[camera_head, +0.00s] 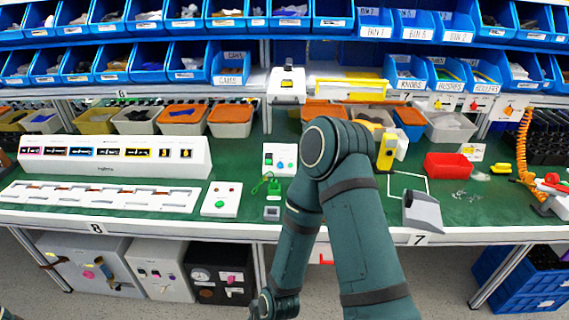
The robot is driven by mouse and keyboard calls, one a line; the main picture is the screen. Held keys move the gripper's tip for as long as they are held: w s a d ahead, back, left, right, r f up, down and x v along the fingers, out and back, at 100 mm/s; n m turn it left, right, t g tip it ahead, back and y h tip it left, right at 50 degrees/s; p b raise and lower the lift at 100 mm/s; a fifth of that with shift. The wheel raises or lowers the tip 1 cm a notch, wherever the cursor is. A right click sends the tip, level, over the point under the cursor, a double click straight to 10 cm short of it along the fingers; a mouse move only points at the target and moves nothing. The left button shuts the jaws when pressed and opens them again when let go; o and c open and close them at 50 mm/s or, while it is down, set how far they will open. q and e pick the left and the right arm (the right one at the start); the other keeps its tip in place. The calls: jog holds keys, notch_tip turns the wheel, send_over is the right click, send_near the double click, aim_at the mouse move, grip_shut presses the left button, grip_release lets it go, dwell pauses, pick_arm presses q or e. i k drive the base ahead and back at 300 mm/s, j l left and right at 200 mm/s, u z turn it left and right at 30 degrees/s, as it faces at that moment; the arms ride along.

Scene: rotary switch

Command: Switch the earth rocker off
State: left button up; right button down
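I cannot make out a part that is clearly the earth rocker; labels are too small to read. Under the bench stand a grey box with a pink knob (88,274), a light box with small controls (161,270) and a black box with round dials (218,272). On the bench are a white panel with coloured buttons (280,159) and a white box with a green button (221,199). My dark green arm rises in front of the bench centre and bends down again, hiding part of the bench. Neither gripper shows.
A green bench top (455,205) carries a long white panel (115,155), a slotted white strip (100,196), a red bin (448,166) and a grey scoop-like piece (422,211). Blue bins fill the shelves above. Blue crates (525,280) stand at lower right, beside a bench leg.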

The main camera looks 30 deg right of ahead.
aim_at(268, 156)
jog(key=z, duration=2.1)
jog(key=i+j, duration=0.1)
jog(key=j, duration=0.3)
jog(key=i+j, duration=0.15)
jog(key=j, duration=0.25)
jog(key=i+j, duration=0.1)
jog(key=j, duration=0.25)
jog(key=i+j, duration=0.1)
jog(key=j, duration=0.3)
